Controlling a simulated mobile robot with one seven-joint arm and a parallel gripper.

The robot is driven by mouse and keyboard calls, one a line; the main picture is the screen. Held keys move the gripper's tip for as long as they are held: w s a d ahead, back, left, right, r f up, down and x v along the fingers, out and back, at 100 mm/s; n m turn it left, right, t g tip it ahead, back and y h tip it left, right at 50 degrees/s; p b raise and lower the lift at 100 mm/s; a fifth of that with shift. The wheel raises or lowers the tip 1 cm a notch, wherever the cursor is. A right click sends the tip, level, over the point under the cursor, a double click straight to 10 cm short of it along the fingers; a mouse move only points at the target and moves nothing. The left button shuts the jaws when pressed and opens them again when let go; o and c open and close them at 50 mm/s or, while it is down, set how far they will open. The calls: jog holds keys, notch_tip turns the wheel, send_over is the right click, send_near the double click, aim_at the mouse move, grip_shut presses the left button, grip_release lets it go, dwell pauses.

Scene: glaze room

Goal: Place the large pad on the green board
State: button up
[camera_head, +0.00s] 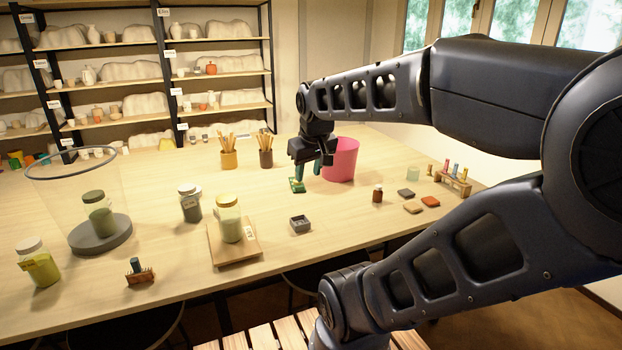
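My gripper (309,170) is low over the back middle of the table, left of the pink bucket. Its teal fingers look apart, with nothing clearly visible between them. A small green block with yellowish parts (297,186) is just under the left finger; I cannot tell whether they touch, or whether this is the green board. Small flat pads lie at the right of the table: a dark grey one (406,193), a tan one (412,207) and a red-brown one (430,201). They look close in size, and I cannot tell which is the large pad.
The pink bucket (342,160) stands close behind my gripper. A dark box (300,225) and a wooden board (252,250) bearing a jar are nearer the front.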

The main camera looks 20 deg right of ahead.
jog(key=s, duration=0.1)
jog(key=s+m, duration=0.1)
jog(key=s+f, duration=0.1)
jog(key=shift+a+m, duration=0.35)
jog(key=shift+m, duration=0.05)
